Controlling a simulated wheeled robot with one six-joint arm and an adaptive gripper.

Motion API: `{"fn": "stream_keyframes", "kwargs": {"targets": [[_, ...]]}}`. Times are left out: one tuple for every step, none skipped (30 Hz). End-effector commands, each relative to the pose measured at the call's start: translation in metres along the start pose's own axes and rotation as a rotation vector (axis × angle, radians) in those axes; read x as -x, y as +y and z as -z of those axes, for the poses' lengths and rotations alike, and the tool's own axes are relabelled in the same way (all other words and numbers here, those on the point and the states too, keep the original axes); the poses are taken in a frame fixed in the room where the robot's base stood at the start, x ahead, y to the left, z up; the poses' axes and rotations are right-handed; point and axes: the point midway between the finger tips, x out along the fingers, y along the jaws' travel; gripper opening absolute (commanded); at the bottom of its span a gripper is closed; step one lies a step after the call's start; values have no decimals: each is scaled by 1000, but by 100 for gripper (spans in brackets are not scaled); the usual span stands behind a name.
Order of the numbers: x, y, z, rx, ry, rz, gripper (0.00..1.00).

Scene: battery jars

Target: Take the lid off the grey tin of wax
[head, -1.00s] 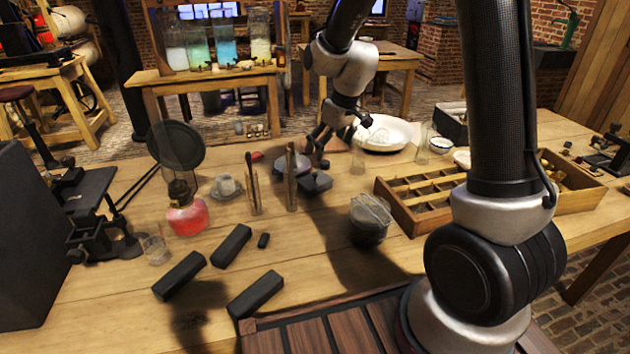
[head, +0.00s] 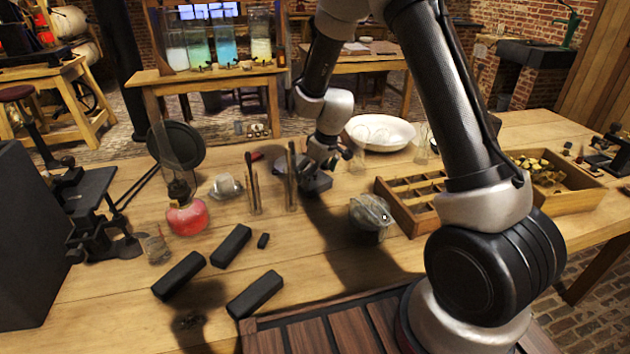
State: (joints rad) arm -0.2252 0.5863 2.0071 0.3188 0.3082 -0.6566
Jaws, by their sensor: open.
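My wrist partly hides the fingers. Another grey round thing (head: 281,166) lies left of my wrist, partly hidden behind upright sticks; I cannot tell what it is.
Upright sticks (head: 291,178) and a red lamp (head: 187,217) stand left. A compartment tray (head: 408,213) is right of the vessel, a white basin (head: 380,135) behind. Bench in front of the vessel is clear.

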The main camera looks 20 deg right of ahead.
Motion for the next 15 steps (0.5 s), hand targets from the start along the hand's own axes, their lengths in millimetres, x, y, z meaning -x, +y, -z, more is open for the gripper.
{"fn": "stream_keyframes", "kwargs": {"targets": [[0, 0, 0, 0, 0, 0, 100], [0, 0, 0, 0, 0, 0, 100], [0, 0, 0, 0, 0, 0, 93], [0, 0, 0, 0, 0, 0, 87], [0, 0, 0, 0, 0, 0, 82], [0, 0, 0, 0, 0, 0, 74], [0, 0, 0, 0, 0, 0, 69], [0, 0, 0, 0, 0, 0, 64], [0, 0, 0, 0, 0, 0, 56], [0, 0, 0, 0, 0, 0, 51], [0, 0, 0, 0, 0, 0, 45], [0, 0, 0, 0, -1, 0, 39], [0, 0, 0, 0, -1, 0, 37], [0, 0, -1, 0, -1, 0, 35], [0, 0, -1, 0, -2, 1, 33]]}}
